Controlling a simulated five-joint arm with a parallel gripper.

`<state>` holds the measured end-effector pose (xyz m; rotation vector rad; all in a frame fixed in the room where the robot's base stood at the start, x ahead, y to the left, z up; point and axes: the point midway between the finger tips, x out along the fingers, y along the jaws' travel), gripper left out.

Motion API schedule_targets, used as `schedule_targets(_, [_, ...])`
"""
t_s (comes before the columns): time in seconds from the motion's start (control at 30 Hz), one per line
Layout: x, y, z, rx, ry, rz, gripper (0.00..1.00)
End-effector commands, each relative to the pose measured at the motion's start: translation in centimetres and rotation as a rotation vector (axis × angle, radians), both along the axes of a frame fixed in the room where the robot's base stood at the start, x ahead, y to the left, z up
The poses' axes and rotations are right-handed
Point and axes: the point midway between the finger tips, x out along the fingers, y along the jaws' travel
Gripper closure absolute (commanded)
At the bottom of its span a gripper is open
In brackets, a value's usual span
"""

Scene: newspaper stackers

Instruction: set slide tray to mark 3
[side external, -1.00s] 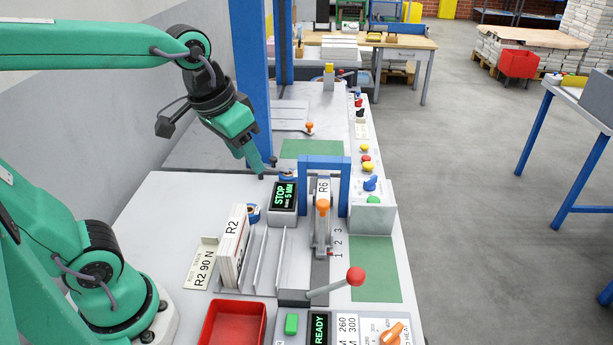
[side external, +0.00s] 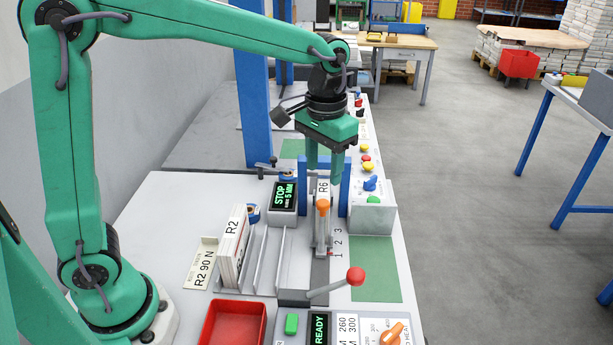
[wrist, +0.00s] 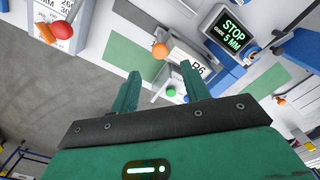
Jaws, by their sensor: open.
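The slide tray appears to be the grey part with an upright handle and orange knob (side external: 323,206), in a dark track on the bench. Marks 1, 2 and 3 (side external: 338,243) run up the track's right side; the tray's lower end is near mark 1, its exact setting too small to tell. An R6 label (side external: 323,188) stands just behind the knob. My gripper (side external: 324,178) is open and empty, pointing down over the blue arch (side external: 345,185). In the wrist view the orange knob (wrist: 160,50) shows just beyond my fingertips (wrist: 160,72), apart from them.
A red-knobbed lever (side external: 355,276) rises in front of the track. The STOP display (side external: 284,196) and a slotted rack with R2 boards (side external: 232,250) are left. A button box (side external: 372,212) is right.

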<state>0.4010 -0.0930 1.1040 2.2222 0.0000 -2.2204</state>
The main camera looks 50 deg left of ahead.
Motion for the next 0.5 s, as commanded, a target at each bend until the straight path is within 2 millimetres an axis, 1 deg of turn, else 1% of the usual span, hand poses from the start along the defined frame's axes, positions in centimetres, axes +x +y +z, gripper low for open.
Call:
schedule_targets(0.27, [0.1, -0.1, -0.2, 0.000, 0.002, 0.000, 0.54])
schedule_targets(0.37, [0.1, -0.1, -0.6, 0.000, 0.002, 0.000, 0.54])
schedule_targets(0.5, [0.1, -0.1, -1.7, 0.001, 0.003, 0.000, 0.54])
